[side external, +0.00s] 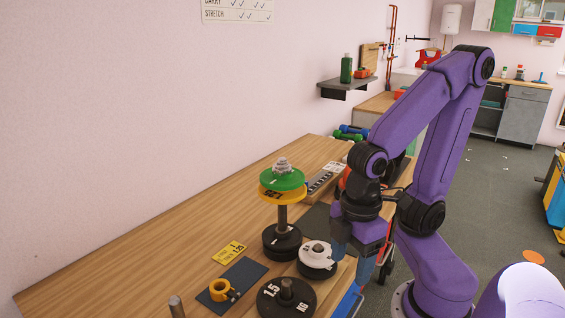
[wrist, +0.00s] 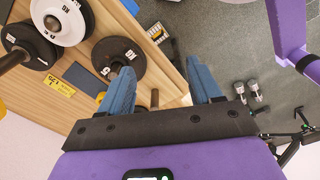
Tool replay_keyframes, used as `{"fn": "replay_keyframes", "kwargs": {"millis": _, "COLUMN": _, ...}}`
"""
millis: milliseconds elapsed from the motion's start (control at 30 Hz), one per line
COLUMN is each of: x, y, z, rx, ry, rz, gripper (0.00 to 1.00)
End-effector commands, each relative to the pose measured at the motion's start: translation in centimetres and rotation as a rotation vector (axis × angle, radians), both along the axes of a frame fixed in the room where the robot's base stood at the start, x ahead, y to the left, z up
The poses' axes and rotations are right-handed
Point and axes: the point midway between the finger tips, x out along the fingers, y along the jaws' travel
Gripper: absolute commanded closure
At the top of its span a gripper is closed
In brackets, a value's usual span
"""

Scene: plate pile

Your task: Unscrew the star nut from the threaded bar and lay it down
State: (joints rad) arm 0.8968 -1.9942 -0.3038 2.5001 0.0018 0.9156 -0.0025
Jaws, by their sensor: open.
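A grey, lumpy star nut (side external: 282,163) sits at the top of the upright bar (side external: 282,218), just above a green plate (side external: 276,182). A yellow plate (side external: 269,195) lies right under the green one. The bar's threaded end is not clearly visible. A black disc (side external: 275,245) is around the bar's foot. My gripper (side external: 366,262) is right of the bar and lower than the nut, near the bench's edge, well apart from it. In the wrist view its blue fingers (wrist: 162,88) are spread with nothing between them. I cannot make out the nut there.
A white plate (side external: 309,262) and a black plate (side external: 270,298) lie at the bench front. A yellow collar (side external: 216,289) rests on a dark mat (side external: 243,271) beside a yellow card (side external: 229,252). A short post (side external: 176,306) stands at front left. The bench's left part is clear.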

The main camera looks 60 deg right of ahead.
Motion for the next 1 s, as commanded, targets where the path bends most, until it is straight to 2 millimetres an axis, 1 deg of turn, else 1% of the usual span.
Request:
{"fn": "replay_keyframes", "kwargs": {"millis": 67, "x": 0.6, "y": 0.3, "z": 0.4, "rx": 0.001, "ry": -0.002, "rz": 0.002, "gripper": 0.18}}
{"fn": "replay_keyframes", "kwargs": {"millis": 167, "x": 2.3, "y": 1.0, "z": 1.7, "rx": 0.000, "ry": -0.004, "rz": 0.017, "gripper": 0.18}}
{"fn": "replay_keyframes", "kwargs": {"millis": 267, "x": 5.2, "y": 1.7, "z": 3.7, "rx": -0.002, "ry": -0.007, "rz": 0.047, "gripper": 0.18}}
{"fn": "replay_keyframes", "kwargs": {"millis": 300, "x": 6.6, "y": 1.9, "z": 4.6, "rx": -0.005, "ry": -0.007, "rz": 0.061, "gripper": 0.18}}
{"fn": "replay_keyframes", "kwargs": {"millis": 367, "x": 8.6, "y": 1.9, "z": 6.0, "rx": -0.007, "ry": -0.008, "rz": 0.083, "gripper": 0.18}}
{"fn": "replay_keyframes", "kwargs": {"millis": 400, "x": 10.0, "y": 1.9, "z": 7.0, "rx": -0.009, "ry": -0.009, "rz": 0.098, "gripper": 0.18}}
{"fn": "replay_keyframes", "kwargs": {"millis": 533, "x": 14.2, "y": 0.9, "z": 10.0, "rx": -0.016, "ry": -0.007, "rz": 0.148, "gripper": 0.18}}
{"fn": "replay_keyframes", "kwargs": {"millis": 600, "x": 16.3, "y": 0.0, "z": 11.6, "rx": -0.019, "ry": -0.006, "rz": 0.173, "gripper": 0.18}}
{"fn": "replay_keyframes", "kwargs": {"millis": 667, "x": 18.1, "y": -0.9, "z": 13.0, "rx": -0.021, "ry": -0.005, "rz": 0.197, "gripper": 0.18}}
{"fn": "replay_keyframes", "kwargs": {"millis": 700, "x": 19.2, "y": -1.7, "z": 13.9, "rx": -0.022, "ry": -0.005, "rz": 0.212, "gripper": 0.18}}
{"fn": "replay_keyframes", "kwargs": {"millis": 767, "x": 20.7, "y": -2.9, "z": 15.3, "rx": -0.023, "ry": -0.005, "rz": 0.234, "gripper": 0.18}}
{"fn": "replay_keyframes", "kwargs": {"millis": 900, "x": 23.7, "y": -6.4, "z": 18.3, "rx": -0.028, "ry": -0.002, "rz": 0.288, "gripper": 0.18}}
{"fn": "replay_keyframes", "kwargs": {"millis": 1000, "x": 25.3, "y": -9.2, "z": 20.3, "rx": -0.029, "ry": -0.001, "rz": 0.324, "gripper": 0.18}}
